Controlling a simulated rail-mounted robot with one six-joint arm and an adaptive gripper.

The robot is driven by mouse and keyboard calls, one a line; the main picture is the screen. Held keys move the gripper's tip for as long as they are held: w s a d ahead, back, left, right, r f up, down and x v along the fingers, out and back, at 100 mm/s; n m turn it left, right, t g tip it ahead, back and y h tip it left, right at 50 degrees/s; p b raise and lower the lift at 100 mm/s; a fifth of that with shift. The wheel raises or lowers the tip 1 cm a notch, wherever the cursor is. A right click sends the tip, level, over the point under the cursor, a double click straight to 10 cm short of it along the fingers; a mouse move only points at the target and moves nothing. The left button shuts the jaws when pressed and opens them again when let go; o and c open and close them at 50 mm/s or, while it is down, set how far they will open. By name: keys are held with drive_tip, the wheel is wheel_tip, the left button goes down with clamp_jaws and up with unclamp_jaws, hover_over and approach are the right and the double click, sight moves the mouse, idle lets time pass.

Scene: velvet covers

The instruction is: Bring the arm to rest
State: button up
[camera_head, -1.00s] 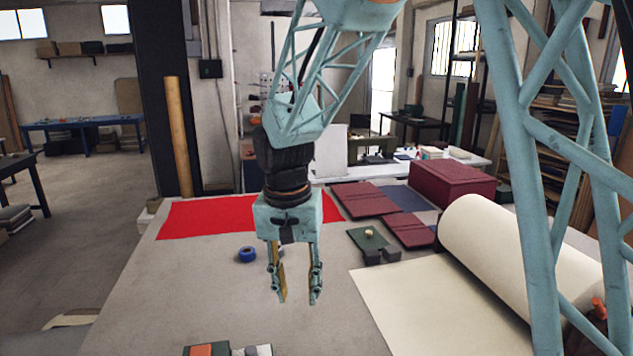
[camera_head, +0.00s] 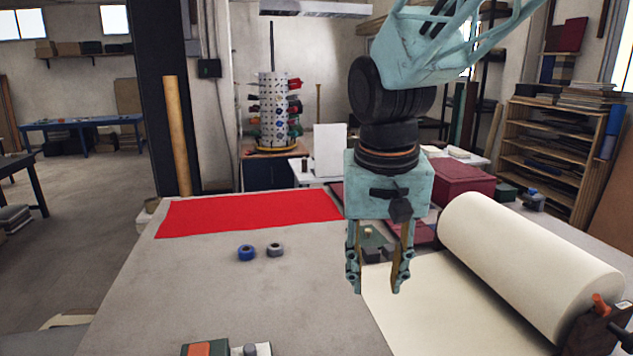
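My gripper (camera_head: 376,288) hangs fingers down above the work table (camera_head: 220,295), near the left edge of the cream sheet. Its two fingers stand apart and nothing shows between them, so it is open and empty. The wrist and the lower arm rise from it to the upper right of the view. The gripper appears clear of the table top. It partly hides the dark red covers and small dark items behind it.
A red cloth (camera_head: 245,212) lies flat at the back left. A blue roll (camera_head: 246,253) and a grey roll (camera_head: 275,250) sit mid-table. A large cream roll (camera_head: 530,265) lies right, a dark red box (camera_head: 462,185) behind. Small blocks (camera_head: 207,348) sit at the front edge.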

drive_tip(key=s+d+r+t+b, duration=0.1)
drive_tip(key=s+d, duration=0.4)
drive_tip(key=s, duration=0.7)
drive_tip(key=s+d+r+t+b, duration=0.1)
drive_tip(key=s+d, duration=0.4)
drive_tip(key=s, duration=0.7)
drive_tip(key=shift+s+r+n+y, duration=0.2)
drive_tip(key=shift+n+y, duration=0.1)
drive_tip(key=shift+n, duration=0.1)
drive_tip(key=shift+w, duration=0.1)
idle(1.2)
